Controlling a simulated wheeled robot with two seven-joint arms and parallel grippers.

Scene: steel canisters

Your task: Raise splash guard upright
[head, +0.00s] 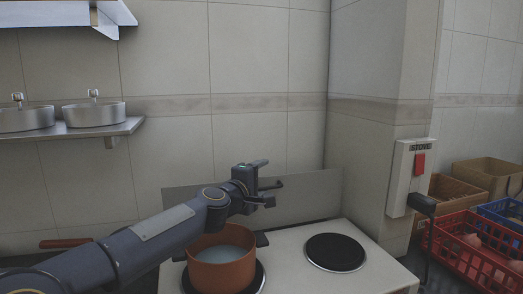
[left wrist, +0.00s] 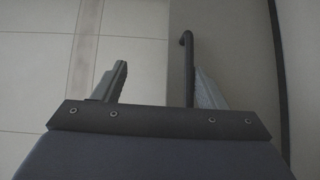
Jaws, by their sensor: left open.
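The splash guard (head: 300,195) is a plain grey panel along the back edge of the stove (head: 300,250), in front of the tiled wall. It looks upright or close to it; its exact tilt is hard to tell. It also shows in the left wrist view (left wrist: 235,45). My left gripper (head: 268,183) is open in front of the guard, its fingers spread across the guard's top edge. In the left wrist view a dark hooked bar (left wrist: 187,50) lies between the fingers, close to the right one; I cannot tell what it joins. My right gripper is out of view.
An orange pot (head: 222,272) with pale contents sits on the front left burner, below my left arm. The right burner (head: 335,252) is bare. A wall box with a red switch (head: 419,164), a red crate (head: 465,245) and brown boxes (head: 488,176) are at right. Lidded pans (head: 94,113) stand on a shelf.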

